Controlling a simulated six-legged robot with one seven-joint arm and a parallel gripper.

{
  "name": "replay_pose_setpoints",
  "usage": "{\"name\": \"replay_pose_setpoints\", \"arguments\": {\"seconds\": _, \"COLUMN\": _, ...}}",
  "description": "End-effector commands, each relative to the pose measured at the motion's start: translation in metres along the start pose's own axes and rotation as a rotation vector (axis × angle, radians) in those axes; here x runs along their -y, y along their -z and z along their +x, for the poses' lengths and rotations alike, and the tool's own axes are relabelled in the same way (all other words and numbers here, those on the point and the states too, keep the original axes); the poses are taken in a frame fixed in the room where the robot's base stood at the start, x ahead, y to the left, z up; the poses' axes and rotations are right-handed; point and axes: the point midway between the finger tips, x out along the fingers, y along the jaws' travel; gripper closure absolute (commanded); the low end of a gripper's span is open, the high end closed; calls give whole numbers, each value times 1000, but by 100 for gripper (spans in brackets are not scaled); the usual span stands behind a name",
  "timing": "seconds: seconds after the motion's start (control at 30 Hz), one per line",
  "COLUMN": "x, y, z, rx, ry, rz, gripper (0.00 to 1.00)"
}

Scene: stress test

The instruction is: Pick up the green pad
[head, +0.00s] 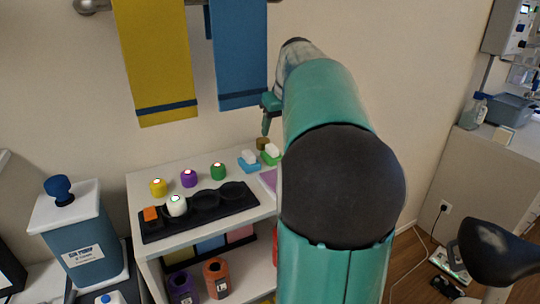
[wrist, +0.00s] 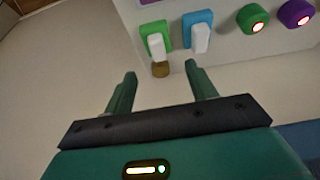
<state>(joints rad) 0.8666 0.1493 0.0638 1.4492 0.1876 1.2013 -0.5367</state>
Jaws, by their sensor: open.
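The green pad (head: 267,160) lies at the back right of the white shelf top, with a white block on it, partly beside my arm. It also shows in the wrist view (wrist: 148,29) at the top, with the white block standing out from it. My gripper (head: 267,122) is above and behind the pad in the head view, near the wall. In the wrist view my gripper (wrist: 160,80) has its two fingers spread apart, empty, and short of the pad. A small brown block (wrist: 160,69) shows between the fingertips, apparently farther off.
A blue pad (head: 249,166) with another white block is beside the green pad. Green, purple and yellow knobs (head: 158,187) and a black tray (head: 156,229) occupy the white shelf top (head: 150,173). Yellow (head: 155,60) and blue (head: 238,50) towels hang above.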

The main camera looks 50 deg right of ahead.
Motion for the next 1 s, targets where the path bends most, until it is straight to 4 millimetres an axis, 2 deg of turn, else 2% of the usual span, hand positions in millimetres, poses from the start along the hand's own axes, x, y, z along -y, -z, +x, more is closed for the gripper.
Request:
{"name": "replay_pose_setpoints", "arguments": {"seconds": 0.03, "x": -1, "y": 0, "z": 12, "rx": 3, "ry": 1, "rz": 2, "gripper": 44}}
{"name": "replay_pose_setpoints", "arguments": {"seconds": 0.2, "x": 0, "y": 1, "z": 43, "rx": 2, "ry": 1, "rz": 2, "gripper": 44}}
{"name": "replay_pose_setpoints", "arguments": {"seconds": 0.47, "x": -2, "y": 1, "z": 65, "rx": 1, "ry": 0, "rz": 2, "gripper": 44}}
{"name": "replay_pose_setpoints", "arguments": {"seconds": 0.7, "x": -4, "y": 0, "z": 101, "rx": 2, "ry": 0, "rz": 1, "gripper": 44}}
{"name": "replay_pose_setpoints", "arguments": {"seconds": 0.8, "x": -3, "y": 0, "z": 108, "rx": 1, "ry": 0, "rz": 0, "gripper": 44}}
{"name": "replay_pose_setpoints", "arguments": {"seconds": 1.0, "x": -4, "y": 0, "z": 109, "rx": -1, "ry": -1, "rz": 1, "gripper": 44}}
